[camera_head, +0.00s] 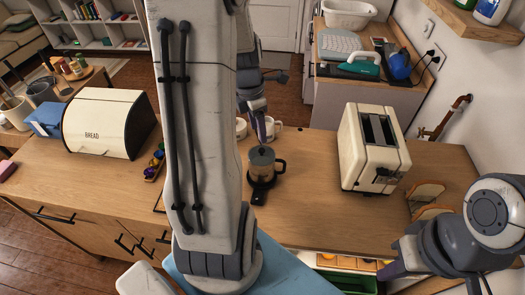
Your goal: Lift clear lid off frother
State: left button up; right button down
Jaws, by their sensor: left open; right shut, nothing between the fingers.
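The frother (262,168) is a dark jug with a handle on its right, standing upright on a black base on the wooden counter. Its clear lid (261,152) appears to sit on top. My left gripper (262,138) is open, with its purple fingers pointing down just behind and above the lid in the picture. I cannot tell whether they touch the lid. My large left arm link hides the area left of the frother. My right gripper (392,270) is shut and empty at the lower right, partly hidden by its arm, well away from the frother.
White mugs (275,130) stand close behind the frother. A cream toaster (372,150) and a toast rack (426,197) are to the right. A bread box (105,122) and colourful capsules (154,164) are to the left. Counter between frother and toaster is clear.

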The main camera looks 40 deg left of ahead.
aim_at(262, 150)
pick_arm(q)
notch_tip(262, 150, down, 2)
jog(key=shift+w+d+f, duration=0.1)
jog(key=shift+f, duration=0.05)
jog(key=shift+f+p, duration=0.3)
jog(key=shift+f, duration=0.25)
jog(key=f, duration=0.4)
jog(key=shift+w+d+f+p, duration=0.15)
jog(key=shift+w+f+p, duration=0.1)
jog(key=shift+p, duration=0.15)
grip_shut()
